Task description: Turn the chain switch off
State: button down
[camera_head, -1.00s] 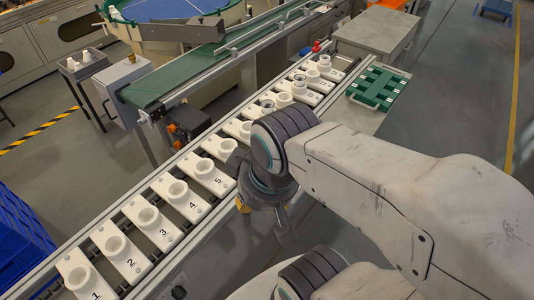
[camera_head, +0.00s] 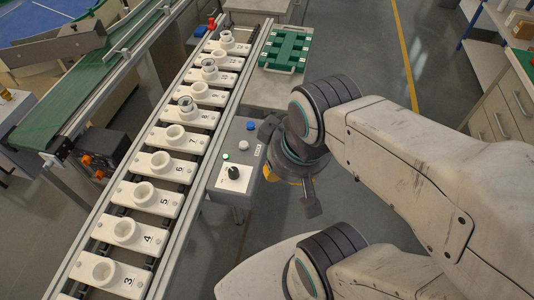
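A grey control box (camera_head: 222,190) stands beside the right edge of the chain conveyor. It carries a black rotary knob (camera_head: 233,173) on a white plate, which looks like the chain switch. The small label by it is too small to read. A green button or lamp (camera_head: 225,157), a white one (camera_head: 243,145) and a blue one (camera_head: 251,126) are on the same box. My gripper (camera_head: 289,166) is to the right of the box, apart from the knob. Its dark fingers are spread, with nothing seen between them; the wrist hides part of it.
The chain conveyor (camera_head: 152,258) carries numbered white holders (camera_head: 126,231), some with clear glass bulbs. A red button (camera_head: 211,22) is at its far end. A green rack (camera_head: 287,50) lies on a grey surface beyond the box. Open floor lies right of the box.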

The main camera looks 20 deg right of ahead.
aim_at(233, 172)
jog(key=u, duration=0.45)
jog(key=i+j+u, duration=0.1)
jog(key=u, duration=0.4)
jog(key=i+u, duration=0.1)
jog(key=u, duration=0.8)
jog(key=i+l+u, duration=0.1)
jog(key=u, duration=0.4)
